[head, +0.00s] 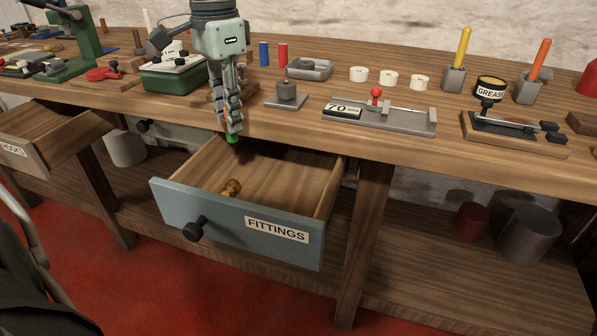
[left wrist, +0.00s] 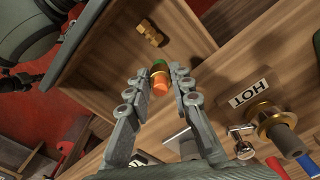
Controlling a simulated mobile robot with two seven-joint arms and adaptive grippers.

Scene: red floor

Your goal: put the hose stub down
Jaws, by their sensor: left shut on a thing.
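The hose stub (left wrist: 160,80), orange with a green end, is held between the fingertips of my left gripper (left wrist: 158,84). In the head view only the green end (head: 233,139) shows below the fingers of my left gripper (head: 233,128). It hangs over the back part of the open FITTINGS drawer (head: 170,195), near the bench's front edge, apart from the drawer floor as far as I can tell. A brass fitting (head: 232,187) lies in the drawer near its front; it also shows in the left wrist view (left wrist: 150,33). My right gripper is not in view.
Another open drawer (head: 20,150) is at left. The FITTINGS drawer has free floor behind the brass fitting.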

